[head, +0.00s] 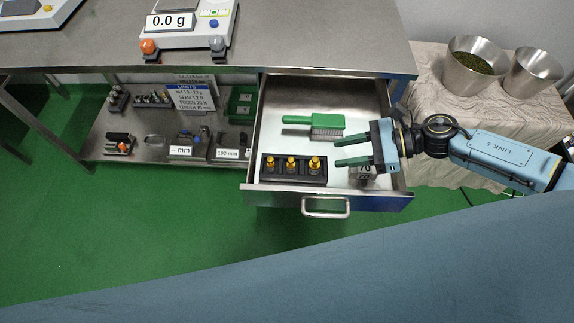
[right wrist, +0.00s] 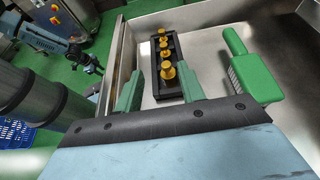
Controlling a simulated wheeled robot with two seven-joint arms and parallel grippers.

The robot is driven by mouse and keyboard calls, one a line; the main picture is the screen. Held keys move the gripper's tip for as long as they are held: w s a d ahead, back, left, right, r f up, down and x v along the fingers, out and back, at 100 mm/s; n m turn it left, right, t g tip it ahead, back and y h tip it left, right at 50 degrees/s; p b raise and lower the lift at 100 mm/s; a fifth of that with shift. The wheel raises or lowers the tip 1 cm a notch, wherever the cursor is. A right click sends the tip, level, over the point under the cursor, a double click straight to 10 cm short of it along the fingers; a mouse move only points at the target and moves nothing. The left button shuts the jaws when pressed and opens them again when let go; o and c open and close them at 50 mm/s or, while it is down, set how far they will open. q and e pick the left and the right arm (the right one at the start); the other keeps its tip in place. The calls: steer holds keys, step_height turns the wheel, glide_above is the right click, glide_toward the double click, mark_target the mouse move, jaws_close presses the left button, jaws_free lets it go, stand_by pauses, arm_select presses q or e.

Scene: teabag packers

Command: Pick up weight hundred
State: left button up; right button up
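Three brass weights stand upright in a black holder (head: 293,178) in the open drawer. The right one (head: 315,162) looks the largest, and it is the nearest one in the right wrist view (right wrist: 167,71). I cannot read any markings on the weights. My right gripper (head: 338,152) reaches in from the right, its green fingers apart and empty, just right of the largest weight. In the right wrist view that weight shows between the two fingertips (right wrist: 160,75), apart from both.
A green-handled brush (head: 318,121) lies behind the holder. A small grey item (head: 361,173) sits under my gripper. The drawer front (head: 290,192) and side walls surround them. A scale (head: 183,30) stands on the bench above left. Metal pots (head: 475,68) are at the right.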

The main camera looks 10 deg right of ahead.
glide_toward(291, 164)
steer(key=shift+w+a, duration=0.25)
steer(key=shift+a, duration=0.35)
steer(key=shift+w+a, duration=0.3)
steer(key=shift+a, duration=0.25)
steer(key=shift+x, duration=2.95)
steer(key=shift+w+d+f, duration=0.1)
steer(key=shift+w+d, duration=0.05)
steer(key=shift+c, duration=0.5)
jaws_close()
